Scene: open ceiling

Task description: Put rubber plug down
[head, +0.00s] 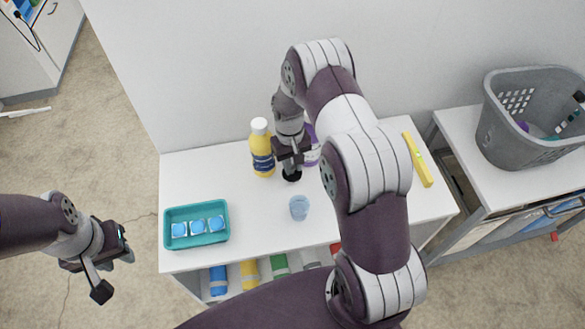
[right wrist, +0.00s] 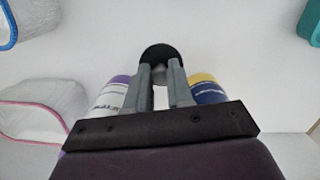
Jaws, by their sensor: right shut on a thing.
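The rubber plug (head: 291,175) is a small black disc below my right gripper (head: 291,163), over the back middle of the white table (head: 235,245). In the right wrist view the plug (right wrist: 158,52) shows at the tips of the shut fingers (right wrist: 161,75). I cannot tell whether it touches the tabletop. A yellow bottle with a white cap (head: 262,148) stands just left of my right gripper, and a purple-labelled bottle (head: 312,150) stands behind it to the right, partly hidden. My left gripper (head: 115,270) is open and empty, off the table's left side.
A teal tray (head: 197,240) with several blue-topped items sits at the table's front left. A pink-rimmed container (right wrist: 38,110) shows in the wrist view. A yellow box (head: 417,160) lies at right; a grey basket (head: 510,130) stands beyond.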

